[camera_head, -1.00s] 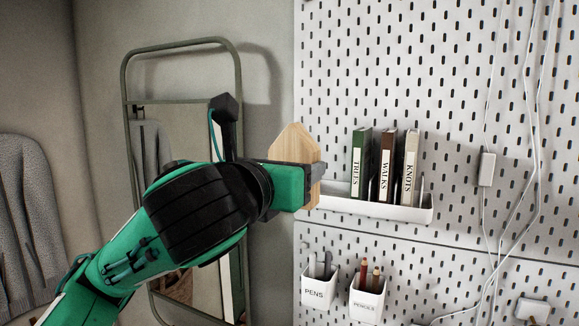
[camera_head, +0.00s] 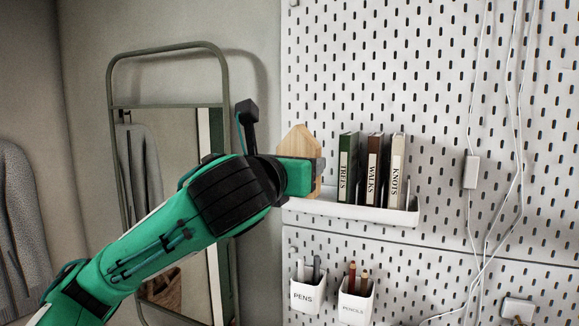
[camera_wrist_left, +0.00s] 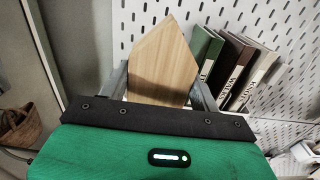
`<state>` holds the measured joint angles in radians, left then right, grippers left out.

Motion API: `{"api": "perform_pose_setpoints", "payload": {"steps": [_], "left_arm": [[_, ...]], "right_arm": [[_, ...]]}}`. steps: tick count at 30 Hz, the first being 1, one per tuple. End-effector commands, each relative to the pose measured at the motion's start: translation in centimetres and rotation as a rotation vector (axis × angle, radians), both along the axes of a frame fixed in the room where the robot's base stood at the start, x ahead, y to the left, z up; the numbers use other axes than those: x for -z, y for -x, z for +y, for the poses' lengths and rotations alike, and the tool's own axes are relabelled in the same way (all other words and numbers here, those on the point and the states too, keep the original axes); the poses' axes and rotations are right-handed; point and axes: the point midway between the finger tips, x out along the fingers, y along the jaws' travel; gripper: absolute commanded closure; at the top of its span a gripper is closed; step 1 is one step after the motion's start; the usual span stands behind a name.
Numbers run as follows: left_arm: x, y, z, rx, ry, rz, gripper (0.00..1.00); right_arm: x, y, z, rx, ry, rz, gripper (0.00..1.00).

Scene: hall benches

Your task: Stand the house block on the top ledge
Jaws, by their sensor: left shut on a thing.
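The house block (camera_head: 299,142) is pale wood with a pointed top. My left gripper (camera_head: 318,172) is shut on it and holds it upright at the left end of the white ledge (camera_head: 380,214). In the left wrist view the house block (camera_wrist_left: 163,65) stands between the fingers of my left gripper (camera_wrist_left: 162,92), point up. The gripper hides the block's lower part, so I cannot tell whether it touches the ledge. My right gripper is not in view.
Three books, green (camera_head: 347,168), brown (camera_head: 373,169) and cream (camera_head: 397,170), stand on the ledge right of the block. Below hang a pens cup (camera_head: 305,296) and a pencils cup (camera_head: 355,306). White cables (camera_head: 520,150) run down the pegboard at right. A mirror (camera_head: 180,130) stands behind my arm.

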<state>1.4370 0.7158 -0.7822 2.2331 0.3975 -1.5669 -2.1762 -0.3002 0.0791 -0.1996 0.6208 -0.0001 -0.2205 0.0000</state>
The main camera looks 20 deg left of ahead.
Motion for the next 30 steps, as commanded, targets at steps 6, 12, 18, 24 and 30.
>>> {"api": "perform_pose_setpoints", "payload": {"steps": [6,12,18,24,30], "left_arm": [[0.0,-1.8,-0.1,0.0,0.0,-0.001,0.64],[0.0,-3.4,-0.1,0.0,0.001,-0.001,0.64],[0.0,-5.0,-0.2,-0.001,0.001,0.0,0.64],[-0.1,-6.6,-0.2,-0.001,0.0,-0.001,0.64],[-0.1,-8.2,-0.3,0.0,0.0,-0.001,0.64]], "right_arm": [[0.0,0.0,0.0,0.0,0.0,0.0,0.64],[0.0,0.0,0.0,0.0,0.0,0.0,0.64],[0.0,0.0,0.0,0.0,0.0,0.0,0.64],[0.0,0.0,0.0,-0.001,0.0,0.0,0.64],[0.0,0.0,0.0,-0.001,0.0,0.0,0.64]]}}
